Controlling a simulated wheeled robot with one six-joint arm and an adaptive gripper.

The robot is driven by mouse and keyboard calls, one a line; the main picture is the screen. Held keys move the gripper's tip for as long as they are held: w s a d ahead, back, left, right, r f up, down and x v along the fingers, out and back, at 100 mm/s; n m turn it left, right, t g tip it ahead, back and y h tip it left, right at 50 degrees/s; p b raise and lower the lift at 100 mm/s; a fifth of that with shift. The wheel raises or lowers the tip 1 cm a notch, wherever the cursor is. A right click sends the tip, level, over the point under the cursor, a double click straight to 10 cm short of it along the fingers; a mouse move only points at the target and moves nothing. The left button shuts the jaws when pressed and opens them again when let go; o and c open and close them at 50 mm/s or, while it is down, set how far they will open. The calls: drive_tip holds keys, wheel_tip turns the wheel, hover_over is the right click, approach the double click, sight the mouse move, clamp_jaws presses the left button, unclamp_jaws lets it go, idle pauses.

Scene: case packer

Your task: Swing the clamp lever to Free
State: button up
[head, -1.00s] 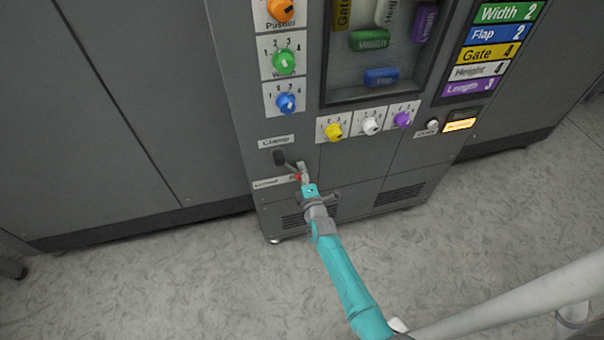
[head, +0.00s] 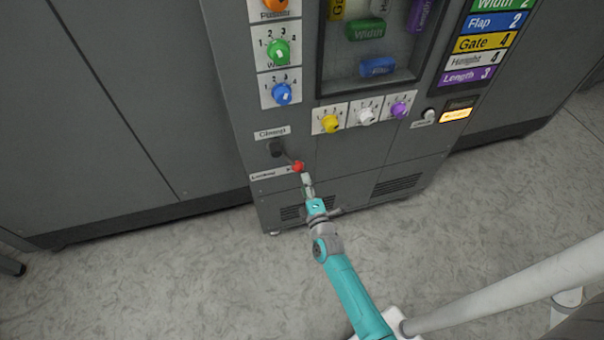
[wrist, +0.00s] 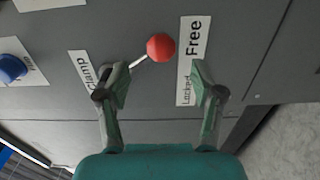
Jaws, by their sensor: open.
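The clamp lever has a dark pivot (head: 277,148) under the Clamp label, a thin rod and a red ball knob (head: 298,167). In the wrist view the red ball (wrist: 161,47) is level with the word Free on the white Locked/Free label (wrist: 193,60), away from Locked. My gripper (head: 306,178) is just below and in front of the ball. In the wrist view my gripper (wrist: 160,74) has its fingers wide apart, with nothing between the tips. The ball is beyond the tips, apart from both fingers.
Green (head: 278,51), blue (head: 282,93), yellow (head: 330,123), white (head: 366,116) and purple (head: 399,109) dials are above the lever. A small lit amber panel (head: 456,115) is at right. The floor (head: 170,285) before the cabinet is clear.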

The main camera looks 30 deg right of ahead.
drive_tip(key=shift+v, duration=1.65)
